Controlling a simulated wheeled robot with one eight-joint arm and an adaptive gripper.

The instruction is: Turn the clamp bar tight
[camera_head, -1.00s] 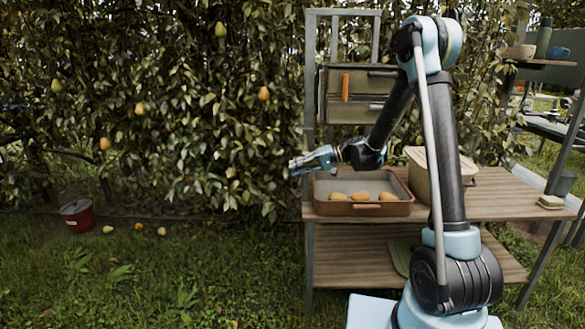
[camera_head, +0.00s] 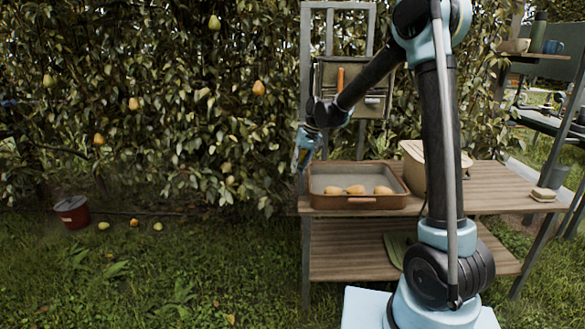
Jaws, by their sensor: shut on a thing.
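My gripper (camera_head: 301,160) is at the left end of the wooden bench (camera_head: 480,185), beside the bench's left upright and left of the brown tray. It points downward, with its fingers close together. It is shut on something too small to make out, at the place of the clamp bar. The bar itself cannot be told apart from the fingers and the frame behind.
The tray (camera_head: 360,202) with a few pears and a beige container (camera_head: 413,170) stand on the bench. A cabinet (camera_head: 372,105) hangs behind my arm. A red bucket (camera_head: 73,213) stands on the grass at left.

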